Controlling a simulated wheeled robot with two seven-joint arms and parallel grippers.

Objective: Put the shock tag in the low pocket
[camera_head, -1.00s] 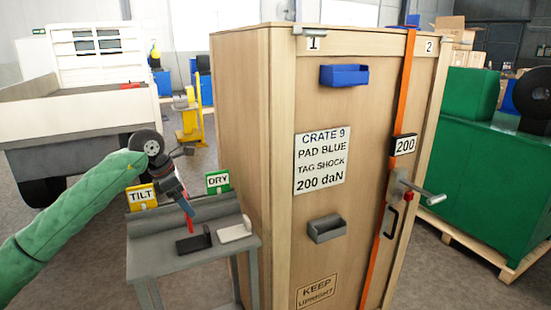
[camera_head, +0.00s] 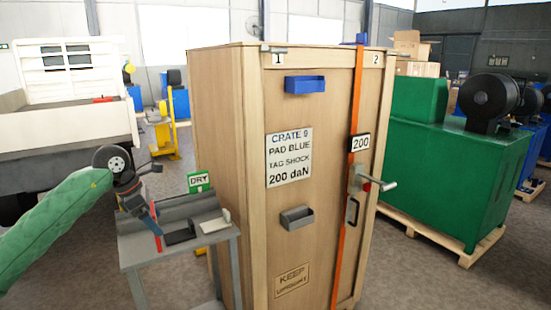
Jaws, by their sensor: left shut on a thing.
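My left gripper (camera_head: 152,224) is over the left part of the small grey bench, shut on a small red piece (camera_head: 158,243), which I take to be the shock tag. The tag hangs at the fingertips; its lettering cannot be read and the fingers hide part of it. The low pocket (camera_head: 297,220) is a small grey open-topped bin on the crate front, below the printed sheet. It is well to the right of the gripper and apart from it. My right gripper is not in view.
The wooden crate (camera_head: 222,150) stands right of the bench (camera_head: 160,255). A blue pocket (camera_head: 305,86) is higher on its front. A strap (camera_head: 347,215) and lever (camera_head: 380,186) are right of the low pocket. The bench holds a green DRY sign (camera_head: 199,181), black block (camera_head: 180,236) and white block (camera_head: 215,222).

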